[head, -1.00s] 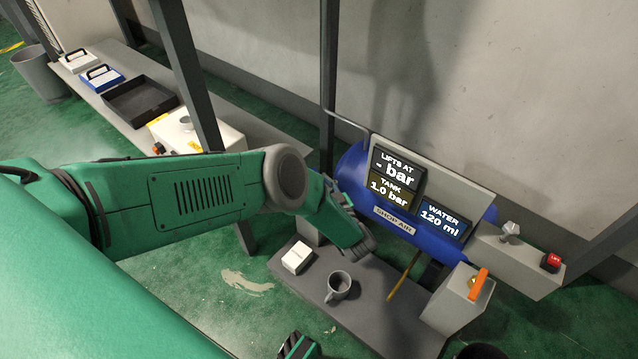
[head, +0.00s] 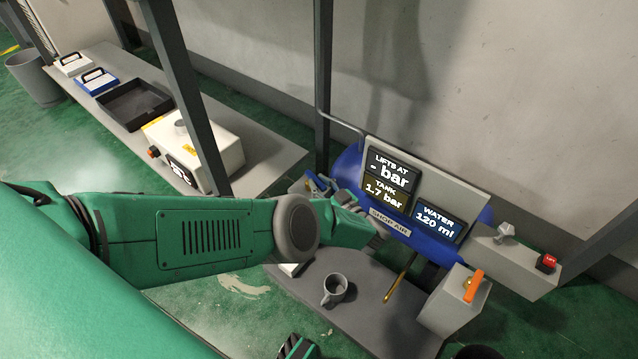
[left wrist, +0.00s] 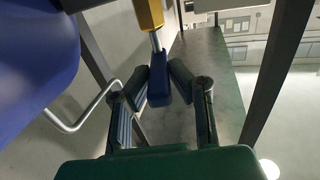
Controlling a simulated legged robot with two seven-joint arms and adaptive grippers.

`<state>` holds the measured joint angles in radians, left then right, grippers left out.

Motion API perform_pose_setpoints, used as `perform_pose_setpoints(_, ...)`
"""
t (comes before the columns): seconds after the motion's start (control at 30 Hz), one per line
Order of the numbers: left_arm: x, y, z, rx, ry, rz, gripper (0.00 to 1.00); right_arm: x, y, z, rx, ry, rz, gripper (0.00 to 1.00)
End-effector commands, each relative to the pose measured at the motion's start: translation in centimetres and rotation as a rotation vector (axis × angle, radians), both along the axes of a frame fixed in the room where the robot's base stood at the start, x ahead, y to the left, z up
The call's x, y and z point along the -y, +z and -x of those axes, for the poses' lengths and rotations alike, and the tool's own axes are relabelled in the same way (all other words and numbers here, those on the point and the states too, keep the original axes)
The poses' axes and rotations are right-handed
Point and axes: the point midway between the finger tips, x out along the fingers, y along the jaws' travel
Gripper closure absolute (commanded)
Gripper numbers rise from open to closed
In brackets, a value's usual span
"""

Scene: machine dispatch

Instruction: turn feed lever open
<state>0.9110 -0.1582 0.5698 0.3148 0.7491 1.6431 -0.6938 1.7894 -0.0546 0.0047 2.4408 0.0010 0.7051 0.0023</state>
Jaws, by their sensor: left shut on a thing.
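The feed lever shows in the left wrist view as a blue handle (left wrist: 158,86) on a silver stem below a yellow body (left wrist: 149,14). My left gripper (left wrist: 160,82) has its ribbed fingers closed on both sides of the blue handle. In the head view my left gripper (head: 318,184) is at the left end of the blue air tank (head: 349,167), with the arm partly hiding it and the lever. The tank display (head: 384,192) reads 1.7 bar. A green and black part, perhaps my right gripper (head: 297,347), shows at the bottom edge; its jaws are unclear.
An orange lever (head: 474,286) and a red switch (head: 547,262) are at the right. A second bench (head: 262,160) carries a white machine (head: 215,150).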

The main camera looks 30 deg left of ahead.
Motion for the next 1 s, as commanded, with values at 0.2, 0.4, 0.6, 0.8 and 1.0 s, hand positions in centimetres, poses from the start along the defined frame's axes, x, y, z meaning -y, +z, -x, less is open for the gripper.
perform_pose_setpoints(0.2,0.03,0.58,-0.48,0.011,-0.001,-0.006,1.00,0.00,0.03,0.00,0.000,0.000,0.000,0.60)
perform_pose_setpoints(0.4,0.01,0.62,-0.52,0.013,-0.001,-0.007,1.00,0.00,0.03,0.00,0.000,0.000,0.000,0.60)
perform_pose_setpoints(0.6,-0.02,0.58,-0.49,0.011,0.000,-0.006,0.64,0.00,0.03,0.00,0.000,0.000,0.000,0.60)
perform_pose_setpoints(0.8,-0.02,0.30,-0.28,0.006,0.002,-0.003,0.64,0.00,0.01,0.00,0.000,0.000,0.000,0.60)
perform_pose_setpoints(1.0,-0.03,0.30,-0.26,0.003,0.003,-0.002,0.64,0.00,0.07,0.15,0.002,0.000,0.000,0.60)
